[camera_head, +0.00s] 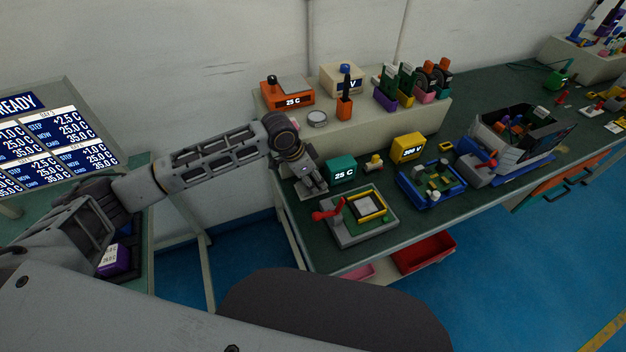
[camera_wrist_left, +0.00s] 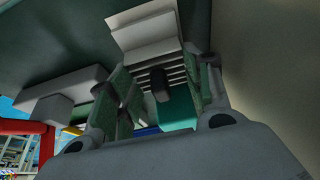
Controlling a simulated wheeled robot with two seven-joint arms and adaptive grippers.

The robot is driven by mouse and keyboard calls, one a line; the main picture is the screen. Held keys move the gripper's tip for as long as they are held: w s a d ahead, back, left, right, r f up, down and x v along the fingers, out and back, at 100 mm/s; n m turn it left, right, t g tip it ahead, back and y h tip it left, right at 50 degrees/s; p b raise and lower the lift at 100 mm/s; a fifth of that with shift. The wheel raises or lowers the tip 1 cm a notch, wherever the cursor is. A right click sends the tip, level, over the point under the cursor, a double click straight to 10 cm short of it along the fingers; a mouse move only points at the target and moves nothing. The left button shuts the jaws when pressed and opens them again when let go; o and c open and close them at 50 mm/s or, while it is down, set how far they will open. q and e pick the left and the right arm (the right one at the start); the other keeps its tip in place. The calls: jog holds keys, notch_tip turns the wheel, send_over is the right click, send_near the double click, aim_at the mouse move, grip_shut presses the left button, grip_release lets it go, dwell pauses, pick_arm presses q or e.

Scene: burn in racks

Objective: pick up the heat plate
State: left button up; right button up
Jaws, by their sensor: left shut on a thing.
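My left gripper (camera_head: 316,184) is low over the left end of the green bench, just left of a teal box (camera_head: 342,171) reading 25 C. In the left wrist view the fingers (camera_wrist_left: 163,95) are shut on a pale, finned piece (camera_wrist_left: 150,33), which appears to be the heat plate. Its flat pale face shows beyond the fingers, and the fingers hide part of it. I cannot tell whether it touches the bench. The teal box also shows between the fingers in the left wrist view (camera_wrist_left: 178,110). My right gripper is not in view.
A grey fixture with a red handle (camera_head: 324,213) stands close in front of the gripper. A raised shelf (camera_head: 360,124) behind holds an orange unit (camera_head: 287,93) reading 25 C. A yellow box (camera_head: 407,148) and blue tray (camera_head: 430,184) stand to the right.

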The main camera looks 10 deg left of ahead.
pick_arm(q)
notch_tip(320, 180, up, 8)
jog(key=shift+r+p, duration=0.3)
jog(key=shift+r, duration=0.25)
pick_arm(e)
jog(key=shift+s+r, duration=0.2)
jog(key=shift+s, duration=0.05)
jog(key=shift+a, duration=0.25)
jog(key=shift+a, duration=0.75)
